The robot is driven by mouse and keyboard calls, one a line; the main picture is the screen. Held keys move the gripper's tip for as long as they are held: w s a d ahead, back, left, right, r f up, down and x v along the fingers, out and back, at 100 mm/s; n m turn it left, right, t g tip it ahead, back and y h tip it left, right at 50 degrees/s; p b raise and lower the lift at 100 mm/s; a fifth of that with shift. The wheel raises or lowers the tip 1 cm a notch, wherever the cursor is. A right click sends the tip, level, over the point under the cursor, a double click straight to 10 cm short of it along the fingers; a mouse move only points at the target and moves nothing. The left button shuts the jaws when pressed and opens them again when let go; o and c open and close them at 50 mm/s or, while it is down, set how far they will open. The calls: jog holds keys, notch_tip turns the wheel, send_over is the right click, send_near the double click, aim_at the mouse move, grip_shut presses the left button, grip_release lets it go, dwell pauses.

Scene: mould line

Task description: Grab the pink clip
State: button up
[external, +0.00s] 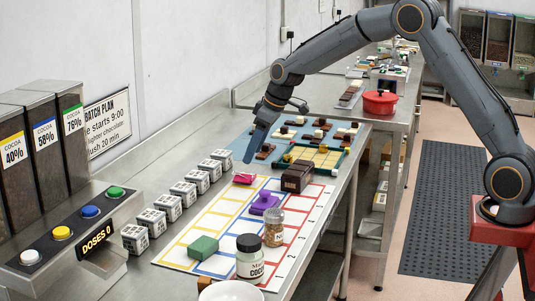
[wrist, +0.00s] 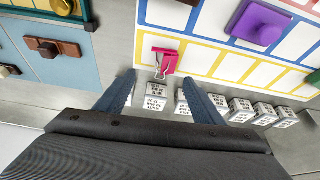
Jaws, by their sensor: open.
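The pink clip (wrist: 166,62) is a binder clip with wire handles. In the wrist view it lies at the edge of the white grid board, just beyond my fingertips and roughly between them. In the external view the pink clip (external: 244,178) lies near the board's far left corner. My gripper (wrist: 160,82) is open with nothing between its fingers. In the external view my gripper (external: 248,157) points down just above the clip; the exact gap is hard to tell.
White printed cubes (external: 184,192) stand in a row left of the grid board (external: 218,214). A purple lidded piece (external: 265,203), a brown block (external: 296,177), jars and a green block (external: 203,248) stand on or beside the board. A blue mat (external: 240,146) with chocolate pieces lies behind.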

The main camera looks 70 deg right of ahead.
aim_at(243, 174)
jog(key=shift+a+p+x, duration=0.1)
jog(key=shift+p+x, duration=0.65)
jog(key=shift+x, duration=1.1)
jog(key=shift+a+p+x, duration=0.15)
jog(key=shift+p+x, duration=0.55)
jog(key=shift+x, duration=1.2)
jog(key=shift+c, duration=0.5)
jog(key=c, duration=1)
